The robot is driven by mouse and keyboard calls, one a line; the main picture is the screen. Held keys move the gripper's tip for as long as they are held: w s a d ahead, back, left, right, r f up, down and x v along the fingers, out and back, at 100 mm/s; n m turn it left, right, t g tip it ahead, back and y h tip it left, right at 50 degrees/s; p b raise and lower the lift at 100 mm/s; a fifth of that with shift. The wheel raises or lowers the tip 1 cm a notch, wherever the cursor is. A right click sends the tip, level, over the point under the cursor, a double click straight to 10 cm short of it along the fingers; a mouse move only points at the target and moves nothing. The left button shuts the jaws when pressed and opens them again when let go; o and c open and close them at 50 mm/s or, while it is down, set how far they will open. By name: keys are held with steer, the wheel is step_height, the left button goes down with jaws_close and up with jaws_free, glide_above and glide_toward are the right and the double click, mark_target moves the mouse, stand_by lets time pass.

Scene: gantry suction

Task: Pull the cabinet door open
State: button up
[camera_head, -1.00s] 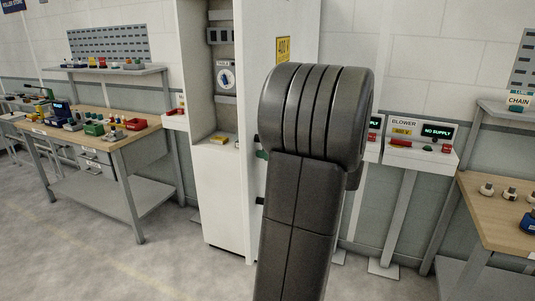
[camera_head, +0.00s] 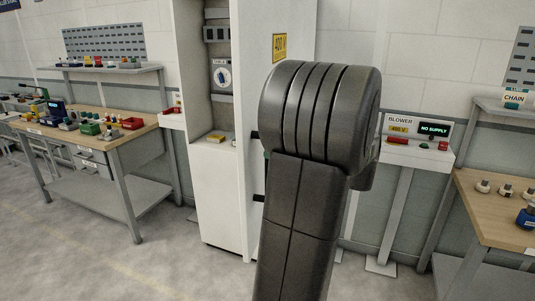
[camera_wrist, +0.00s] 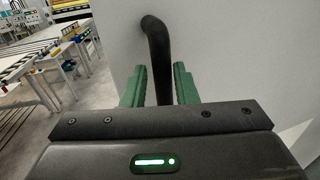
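The tall white cabinet (camera_head: 215,200) stands at centre in the head view, with its inside showing. A white panel with a yellow 400 V sign (camera_head: 279,47), apparently the cabinet door (camera_head: 250,70) swung open, faces right. Its black bar handle (camera_head: 258,197) is near the panel's front edge, mostly behind my arm. In the wrist view the handle (camera_wrist: 158,50) comes off the white panel (camera_wrist: 220,45) and runs down between the green fingers of my gripper (camera_wrist: 159,87). A gap shows on the handle's left; on the right the finger is very close. Contact cannot be told.
A workbench (camera_head: 85,137) with bins and tools stands at left. A blower control box (camera_head: 415,140) on a post is at right, beside another bench (camera_head: 500,205). Grey floor (camera_head: 130,270) is clear in front of the cabinet.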

steer(key=b+v, duration=0.1)
steer(key=v, duration=0.9)
steer(key=shift+b, duration=0.3)
steer(key=p+x, duration=0.3)
steer(key=x, duration=1)
steer(key=shift+w+a, duration=0.2)
steer(key=shift+a, duration=0.1)
steer(key=shift+s+r, duration=0.1)
